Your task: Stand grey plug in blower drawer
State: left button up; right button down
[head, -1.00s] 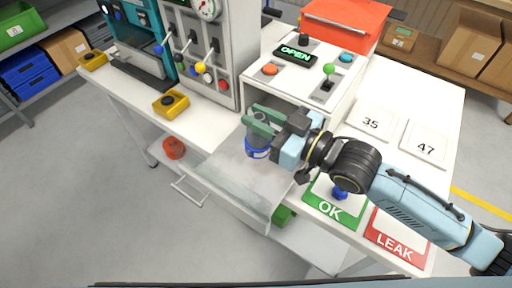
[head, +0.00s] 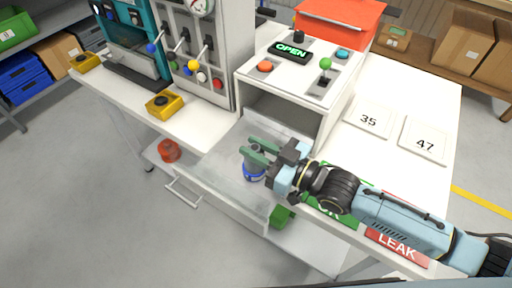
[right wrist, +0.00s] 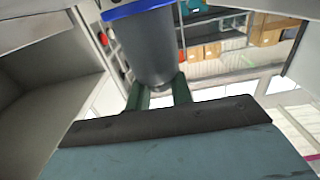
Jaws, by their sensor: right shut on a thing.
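The grey plug (head: 254,160) with a blue ring at its lower end is upright over the floor of the pulled-out blower drawer (head: 215,172). My right gripper (head: 260,152) is shut on it, its green fingers around the plug's upper part. I cannot tell whether the ring touches the drawer floor. In the right wrist view the grey plug (right wrist: 148,50) sits between the green fingers (right wrist: 160,92), its blue rim at the top edge. My left gripper is not in view.
The blower housing (head: 285,85) with a lit OPEN sign stands behind the drawer. Number cards 35 (head: 368,120) and 47 (head: 425,140) lie on the bench at right. The LEAK card (head: 395,246) is partly under my right arm.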

jog(key=shift+f, duration=0.2)
jog(key=c, duration=1.3)
grip_release()
jog(key=shift+o, duration=0.2)
jog(key=shift+r, duration=0.2)
jog(key=v, duration=1.2)
jog(key=shift+p, duration=0.3)
